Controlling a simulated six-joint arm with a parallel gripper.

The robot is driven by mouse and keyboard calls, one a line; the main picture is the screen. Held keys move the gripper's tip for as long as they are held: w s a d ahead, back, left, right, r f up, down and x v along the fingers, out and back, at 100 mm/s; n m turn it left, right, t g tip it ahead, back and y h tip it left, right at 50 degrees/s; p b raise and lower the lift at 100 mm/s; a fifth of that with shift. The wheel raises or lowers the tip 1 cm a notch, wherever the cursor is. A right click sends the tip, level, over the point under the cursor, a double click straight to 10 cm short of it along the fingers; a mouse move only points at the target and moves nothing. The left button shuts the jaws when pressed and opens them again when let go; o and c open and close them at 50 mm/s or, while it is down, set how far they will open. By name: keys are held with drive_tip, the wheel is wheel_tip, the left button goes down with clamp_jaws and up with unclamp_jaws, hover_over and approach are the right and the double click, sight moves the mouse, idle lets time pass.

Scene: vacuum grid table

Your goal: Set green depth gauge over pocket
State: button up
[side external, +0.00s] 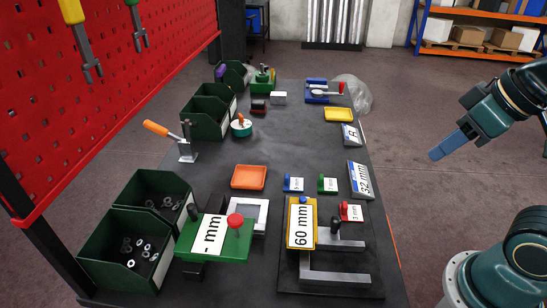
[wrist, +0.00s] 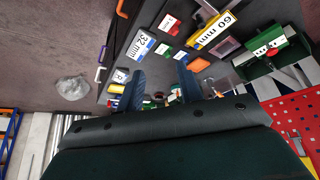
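The green depth gauge (side external: 187,238) is a green plate with a "- mm" label, a red knob and a dark knob, at the near left of the table. It also shows at the upper right of the wrist view (wrist: 262,47). Beside it lies a light grey square frame with a recess (side external: 264,204), which looks like the pocket; the gauge's right end hides part of it. Whether they touch I cannot tell. My gripper (side external: 438,154) is off the table's right side, high and far from the gauge. Its two blue fingers are apart and empty in the wrist view (wrist: 161,82).
Green bins (side external: 118,258) with washers stand left of the gauge. A yellow "60 mm" gauge (side external: 301,226) on a dark plate stands to its right. An orange tray (side external: 248,177), small labelled blocks and an orange-handled clamp (side external: 187,150) lie beyond. The table's centre is fairly clear.

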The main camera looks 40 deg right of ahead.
drive_tip(key=shift+o, duration=0.2)
drive_tip(key=w+a+r, duration=0.4)
drive_tip(key=w, duration=0.5)
drive_tip(key=g, duration=0.1)
hover_over(191, 205)
drive_tip(key=s, duration=0.5)
wheel_tip(191, 205, down, 5)
drive_tip(key=shift+f, duration=0.1)
drive_tip(key=x, duration=1.3)
drive_tip(key=shift+f, duration=0.25)
